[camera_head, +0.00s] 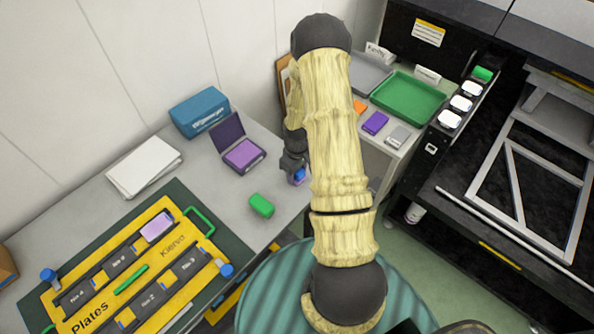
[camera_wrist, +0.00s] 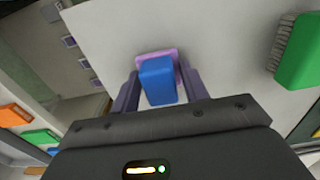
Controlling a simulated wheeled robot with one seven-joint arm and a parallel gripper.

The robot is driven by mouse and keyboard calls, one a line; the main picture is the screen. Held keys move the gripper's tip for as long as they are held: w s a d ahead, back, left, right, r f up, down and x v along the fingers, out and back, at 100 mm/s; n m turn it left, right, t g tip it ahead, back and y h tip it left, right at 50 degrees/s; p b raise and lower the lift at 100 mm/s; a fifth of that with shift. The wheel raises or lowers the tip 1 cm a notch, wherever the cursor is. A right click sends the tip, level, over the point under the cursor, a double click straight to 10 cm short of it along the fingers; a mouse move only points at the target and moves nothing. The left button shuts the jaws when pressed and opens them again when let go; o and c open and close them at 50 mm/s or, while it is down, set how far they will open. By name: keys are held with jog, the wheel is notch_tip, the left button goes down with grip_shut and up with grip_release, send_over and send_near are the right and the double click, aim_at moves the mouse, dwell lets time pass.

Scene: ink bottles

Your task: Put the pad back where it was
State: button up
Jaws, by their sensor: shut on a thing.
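The pad, a blue block with a lilac layer at its far side (camera_wrist: 157,82), is between the fingers of my gripper (camera_wrist: 160,92) in the wrist view. My gripper is shut on it. In the head view the pad shows as a small blue patch (camera_head: 299,175) at the gripper's end, beside the right edge of the grey table. My arm hides part of that area. Whether the pad touches anything below cannot be told.
A green brush (camera_head: 261,205) lies on the grey table, near an open purple ink case (camera_head: 243,155) and a blue box (camera_head: 199,112). A yellow plate board (camera_head: 135,270) fills the left front. A green tray (camera_head: 408,97) and small coloured blocks (camera_head: 375,122) are on the right-hand shelf.

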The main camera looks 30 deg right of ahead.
jog(key=shift+f, duration=0.2)
jog(key=o, duration=0.9)
jog(key=shift+r, duration=0.1)
notch_tip(320, 180, up, 12)
jog(key=shift+r+b, duration=0.15)
jog(key=shift+b, duration=0.9)
jog(key=s+a+r+m+t, duration=0.1)
jog(key=s+a+r, duration=0.3)
jog(key=s+a+r+m, duration=0.1)
jog(key=s+a+r, duration=0.3)
jog(key=a, duration=0.1)
jog(key=s+a+r+m+t, duration=0.1)
jog(key=s+a+r+m, duration=0.1)
jog(key=s+a+r, duration=0.2)
jog(key=shift+s+a+r+t, duration=0.2)
jog(key=shift+a+t, duration=0.1)
